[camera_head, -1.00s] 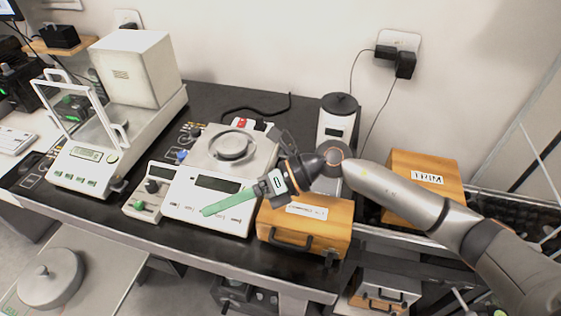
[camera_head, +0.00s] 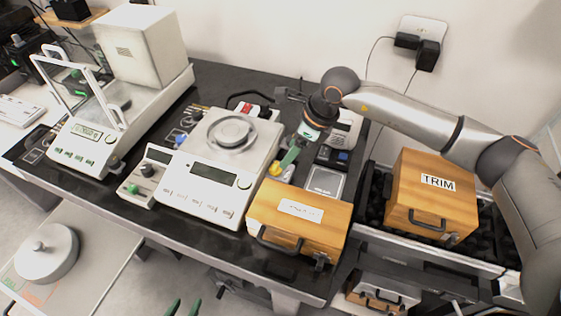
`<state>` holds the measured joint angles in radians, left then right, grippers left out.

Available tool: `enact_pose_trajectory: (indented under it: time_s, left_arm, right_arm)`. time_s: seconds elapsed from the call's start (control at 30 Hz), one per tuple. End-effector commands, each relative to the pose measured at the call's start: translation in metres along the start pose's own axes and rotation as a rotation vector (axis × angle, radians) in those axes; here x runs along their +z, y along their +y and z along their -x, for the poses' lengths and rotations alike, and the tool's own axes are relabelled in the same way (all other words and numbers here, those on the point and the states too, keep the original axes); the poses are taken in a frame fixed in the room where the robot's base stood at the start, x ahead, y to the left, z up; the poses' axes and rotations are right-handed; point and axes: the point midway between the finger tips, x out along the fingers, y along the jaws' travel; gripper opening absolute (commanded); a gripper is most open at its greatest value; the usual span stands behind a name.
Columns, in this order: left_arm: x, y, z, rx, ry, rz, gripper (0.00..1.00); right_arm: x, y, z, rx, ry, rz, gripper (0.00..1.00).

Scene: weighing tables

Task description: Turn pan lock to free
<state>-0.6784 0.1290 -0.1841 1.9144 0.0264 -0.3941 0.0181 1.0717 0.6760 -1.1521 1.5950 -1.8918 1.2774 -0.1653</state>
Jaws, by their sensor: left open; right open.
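The middle balance (camera_head: 207,192) is white, with a round metal pan (camera_head: 231,131) on top. A small red part (camera_head: 246,108) shows at its back edge, and a blue knob (camera_head: 181,140) stands at its left. I cannot tell which part is the pan lock or how it is set. My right gripper (camera_head: 291,157) reaches down from the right arm just right of this balance, above a small yellow part, its green fingers partly hidden; it is open and holds nothing I can see. My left gripper (camera_head: 184,307) shows only its green fingertips at the bottom edge, apart and empty.
A wooden case (camera_head: 296,213) stands in front of my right gripper, and a case marked TRIM (camera_head: 428,198) is to the right. A glass-doored balance (camera_head: 84,133) stands at the left. A metal weight (camera_head: 46,255) sits on the lower left table.

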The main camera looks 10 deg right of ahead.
Motion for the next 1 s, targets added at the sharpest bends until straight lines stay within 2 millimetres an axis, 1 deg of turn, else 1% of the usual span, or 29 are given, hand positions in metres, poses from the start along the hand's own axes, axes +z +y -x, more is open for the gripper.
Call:
enact_pose_trajectory:
  time_s: [0.03, 0.2, 0.33, 0.5, 0.77, 0.87, 1.0]
  left_arm:
    - [-0.002, 0.000, 0.002, 0.000, 0.000, -0.001, 0.50]
    - [-0.004, 0.000, 0.004, 0.000, 0.000, -0.001, 0.50]
    - [-0.004, 0.000, 0.004, -0.001, -0.001, -0.002, 0.50]
    - [-0.004, -0.001, 0.004, -0.001, -0.001, -0.003, 0.50]
    - [-0.004, -0.001, 0.004, -0.001, -0.001, -0.003, 0.50]
    - [-0.004, -0.001, 0.004, 0.000, -0.001, -0.003, 0.50]
    - [-0.004, 0.000, 0.004, 0.000, -0.001, -0.003, 0.50]
  right_arm:
    - [0.000, 0.001, -0.011, 0.005, 0.002, -0.002, 0.71]
    - [0.001, 0.002, -0.043, 0.005, 0.001, -0.001, 0.71]
    - [0.001, 0.001, -0.060, 0.003, -0.002, -0.002, 0.71]
    - [0.001, 0.001, -0.071, 0.003, -0.001, 0.000, 0.71]
    - [0.001, 0.001, -0.073, 0.002, -0.002, 0.000, 0.71]
    - [0.001, 0.001, -0.072, 0.002, -0.002, 0.000, 0.62]
    - [0.001, 0.001, -0.072, 0.002, -0.002, 0.000, 0.47]
